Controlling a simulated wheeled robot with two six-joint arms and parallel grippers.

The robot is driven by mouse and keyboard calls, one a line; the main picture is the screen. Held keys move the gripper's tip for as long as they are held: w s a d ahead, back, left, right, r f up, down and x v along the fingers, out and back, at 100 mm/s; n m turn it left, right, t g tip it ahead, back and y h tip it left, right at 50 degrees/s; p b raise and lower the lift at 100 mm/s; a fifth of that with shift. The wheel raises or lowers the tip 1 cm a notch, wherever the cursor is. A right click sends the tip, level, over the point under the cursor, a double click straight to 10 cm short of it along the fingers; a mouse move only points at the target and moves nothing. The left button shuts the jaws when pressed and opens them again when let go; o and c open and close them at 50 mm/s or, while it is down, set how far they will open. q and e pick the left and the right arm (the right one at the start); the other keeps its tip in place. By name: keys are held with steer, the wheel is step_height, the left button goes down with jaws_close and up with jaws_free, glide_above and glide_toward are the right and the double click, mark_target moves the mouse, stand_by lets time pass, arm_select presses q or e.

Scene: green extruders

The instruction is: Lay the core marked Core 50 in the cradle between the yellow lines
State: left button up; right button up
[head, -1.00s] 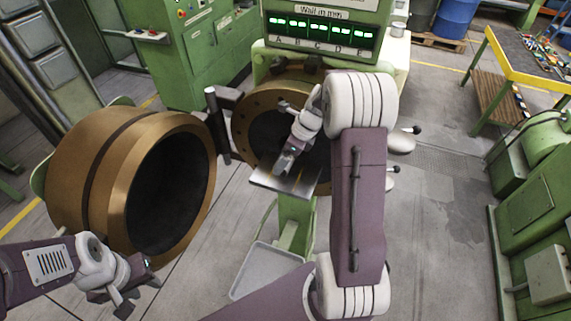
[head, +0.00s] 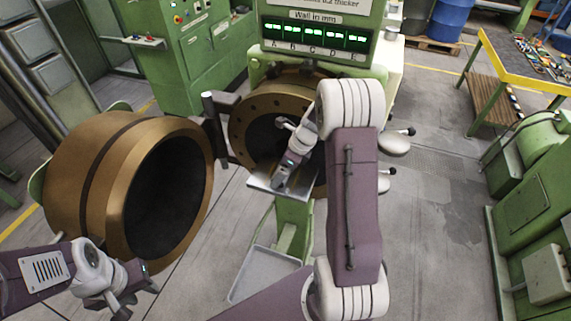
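My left gripper (head: 137,298) is at the lower left, in front of the large bronze ring. Its fingers are apart and nothing shows between them. My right gripper (head: 282,178) points down over a small metal plate (head: 262,183) on a green post, in front of the machine's bronze die. Its fingertips are small and partly hidden, so I cannot tell whether they hold anything. I cannot make out a core marked Core 50. The cradle and its yellow lines cannot be made out clearly; my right arm covers part of that area.
A large bronze ring (head: 112,190) fills the left side. The bronze die (head: 243,118) sits under a green panel with lit displays (head: 318,32). A grey tray (head: 263,275) lies low by the post. A yellow-edged workbench (head: 505,75) and green machine (head: 535,185) stand right.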

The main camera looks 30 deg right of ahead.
steer(key=b+v, duration=0.1)
steer(key=v, duration=1.1)
steer(key=s+a+f+n+g+h, duration=0.1)
steer(key=s+a+f+n, duration=0.55)
steer(key=n, duration=0.75)
steer(key=s+a+f+n+g+h, duration=0.1)
steer(key=s+a+f+n+h, duration=0.15)
steer(key=s+a+n, duration=0.9)
steer(key=w+d+f+n+b, duration=0.1)
steer(key=d+f+b, duration=0.1)
steer(key=f+b, duration=0.5)
steer(key=w+d+f+n+b, duration=0.1)
steer(key=w+d+f+b, duration=0.1)
steer(key=f+b, duration=0.4)
steer(key=shift+f+y+b, duration=0.35)
steer(key=shift+f+y, duration=0.1)
steer(key=shift+f, duration=0.35)
steer(key=shift+w, duration=0.1)
